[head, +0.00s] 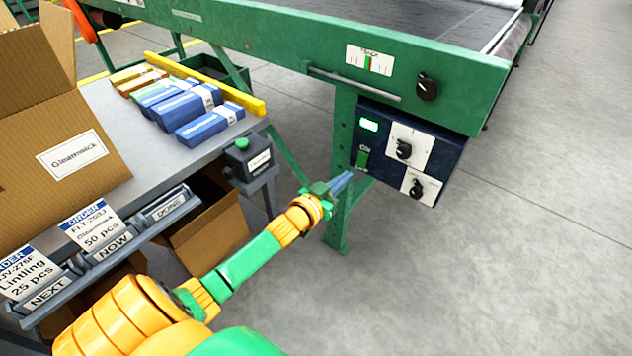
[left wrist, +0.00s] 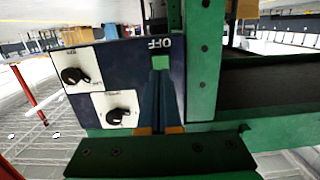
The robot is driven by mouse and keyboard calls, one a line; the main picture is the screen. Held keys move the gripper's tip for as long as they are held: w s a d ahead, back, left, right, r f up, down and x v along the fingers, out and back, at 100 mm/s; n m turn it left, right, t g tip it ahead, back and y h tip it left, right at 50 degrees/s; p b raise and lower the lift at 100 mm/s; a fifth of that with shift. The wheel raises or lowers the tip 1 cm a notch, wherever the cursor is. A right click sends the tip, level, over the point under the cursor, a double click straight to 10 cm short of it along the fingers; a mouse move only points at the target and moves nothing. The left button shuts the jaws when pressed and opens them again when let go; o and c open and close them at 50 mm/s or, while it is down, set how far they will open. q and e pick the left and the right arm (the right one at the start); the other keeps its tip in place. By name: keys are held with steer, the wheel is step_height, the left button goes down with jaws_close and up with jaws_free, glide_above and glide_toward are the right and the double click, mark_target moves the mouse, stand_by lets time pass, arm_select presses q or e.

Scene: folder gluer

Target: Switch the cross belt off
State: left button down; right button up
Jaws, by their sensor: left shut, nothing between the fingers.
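The dark blue control box (head: 440,151) hangs under the green conveyor frame. A lit green lamp (head: 369,125) is at its upper left. Below it is a green switch (head: 362,158) with a small label above that seems to read ON. In the left wrist view, which is upside down, the switch (left wrist: 160,62) lies beside an OFF label (left wrist: 159,43). My left gripper (head: 342,183) is shut and empty, its blue fingertips (left wrist: 159,100) pointing at the box near the switch. The fingers hide part of the panel; I cannot tell whether they touch it. My right gripper is out of view.
Two black knobs (head: 403,149) (head: 416,188) on white plates sit right of the switch, and another knob (head: 427,87) is on the frame. A green leg (head: 341,150) stands beside the box. A grey table (head: 120,110) holds cartons at the left; floor is open at right.

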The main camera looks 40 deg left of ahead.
arm_select(q)
steer(key=s+p, duration=0.2)
steer(key=s, duration=0.7)
steer(key=shift+a, duration=0.2)
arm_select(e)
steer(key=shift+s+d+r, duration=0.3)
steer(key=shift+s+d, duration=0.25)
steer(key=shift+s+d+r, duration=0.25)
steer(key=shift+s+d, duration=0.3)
